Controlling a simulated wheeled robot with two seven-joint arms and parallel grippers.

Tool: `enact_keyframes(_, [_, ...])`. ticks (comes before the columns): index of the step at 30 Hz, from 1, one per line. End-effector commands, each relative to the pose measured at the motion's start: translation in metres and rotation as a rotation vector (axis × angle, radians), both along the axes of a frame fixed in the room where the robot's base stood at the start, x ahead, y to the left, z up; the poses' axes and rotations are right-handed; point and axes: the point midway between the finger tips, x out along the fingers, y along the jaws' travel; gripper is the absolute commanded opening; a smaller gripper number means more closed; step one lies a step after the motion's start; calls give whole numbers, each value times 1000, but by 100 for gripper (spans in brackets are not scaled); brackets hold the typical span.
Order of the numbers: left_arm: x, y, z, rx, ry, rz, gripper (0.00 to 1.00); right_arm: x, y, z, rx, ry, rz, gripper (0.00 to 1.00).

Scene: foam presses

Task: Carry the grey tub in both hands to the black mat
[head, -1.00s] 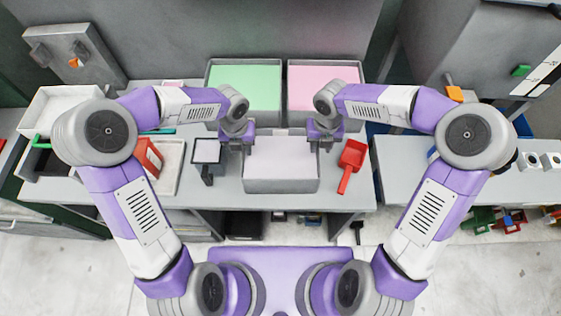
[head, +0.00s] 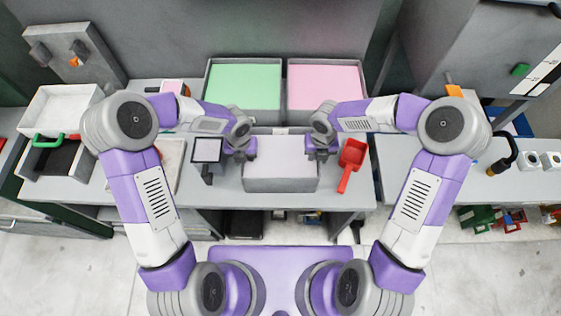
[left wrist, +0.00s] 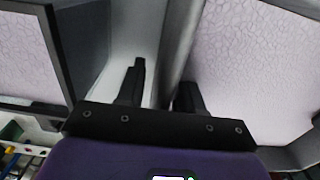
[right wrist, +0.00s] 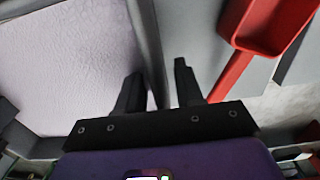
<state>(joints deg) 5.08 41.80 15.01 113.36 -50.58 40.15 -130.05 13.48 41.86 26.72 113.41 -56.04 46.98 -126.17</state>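The grey tub (head: 281,186) stands on the grey bench in front of me, with pale, textured foam (head: 281,156) in it. My left gripper (left wrist: 162,82) is at the tub's left wall and my right gripper (right wrist: 158,80) at its right wall. In each wrist view the two fingers stand apart with the wall between them, one finger inside and one outside. Both look open; I see no firm grip on the wall. I cannot pick out a black mat in any view.
A green-filled tray (head: 243,85) and a pink-filled tray (head: 324,86) stand behind the tub. A black-framed panel on a stand (head: 207,151) is close on the left, a red scoop (head: 350,165) close on the right. A dark-bottomed bin (head: 55,160) is far left.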

Motion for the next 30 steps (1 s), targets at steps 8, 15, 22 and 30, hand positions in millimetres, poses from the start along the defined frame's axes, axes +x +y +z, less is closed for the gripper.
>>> enact_keyframes(8, [0,0,0,0,0,0,0,0,0,0,0,0,0,0])
enact_keyframes(15, [0,0,0,0,0,1,0,0,0,0,0,0,0,0])
enact_keyframes(22, [0,0,1,0,-1,1,0,0,0,1,0,-1,0,0])
enact_keyframes(30, [0,0,12,0,-1,1,0,0,0,12,0,-1,0,0])
